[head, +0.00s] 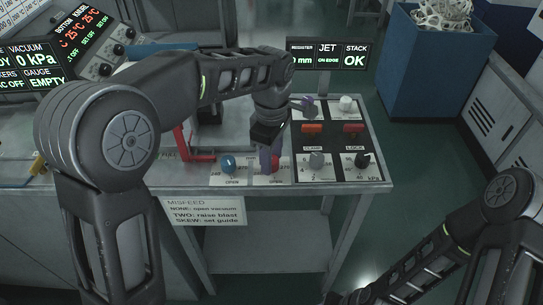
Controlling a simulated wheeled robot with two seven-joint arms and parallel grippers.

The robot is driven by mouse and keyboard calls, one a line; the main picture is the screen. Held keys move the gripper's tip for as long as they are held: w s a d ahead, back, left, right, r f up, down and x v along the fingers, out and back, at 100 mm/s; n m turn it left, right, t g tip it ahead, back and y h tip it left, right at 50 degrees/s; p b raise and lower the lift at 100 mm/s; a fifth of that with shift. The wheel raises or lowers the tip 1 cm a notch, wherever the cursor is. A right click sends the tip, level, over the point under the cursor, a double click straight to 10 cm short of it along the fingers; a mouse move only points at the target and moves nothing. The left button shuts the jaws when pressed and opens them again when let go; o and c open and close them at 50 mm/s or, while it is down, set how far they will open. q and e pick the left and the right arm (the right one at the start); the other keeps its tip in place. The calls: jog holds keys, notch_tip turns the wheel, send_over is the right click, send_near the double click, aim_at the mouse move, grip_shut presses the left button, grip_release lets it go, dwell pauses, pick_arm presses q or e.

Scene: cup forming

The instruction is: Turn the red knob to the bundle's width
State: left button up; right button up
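The red knob (276,163) is at the front of the grey bench, on a white dial plate marked OPEN, and is partly hidden by my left gripper. My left gripper (265,158) points down right at the knob's left side. I cannot tell whether its fingers touch the knob or how far apart they are. The knob's pointer is not readable. My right arm comes in at the lower right, and its gripper is not visible. No bundle can be made out; my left arm covers part of the bench.
A blue knob (228,163) sits just left of the red one. A black panel (334,140) with several knobs and switches is to the right. A display (328,56) reads JET ON EDGE, STACK OK. A MISFEED note (205,211) hangs at the front. A blue bin (424,65) stands behind.

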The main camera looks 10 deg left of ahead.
pick_arm(q)
jog(key=shift+o, duration=1.1)
notch_tip(320, 180, up, 8)
jog(key=shift+f+b, duration=0.1)
jog(key=shift+b, duration=0.25)
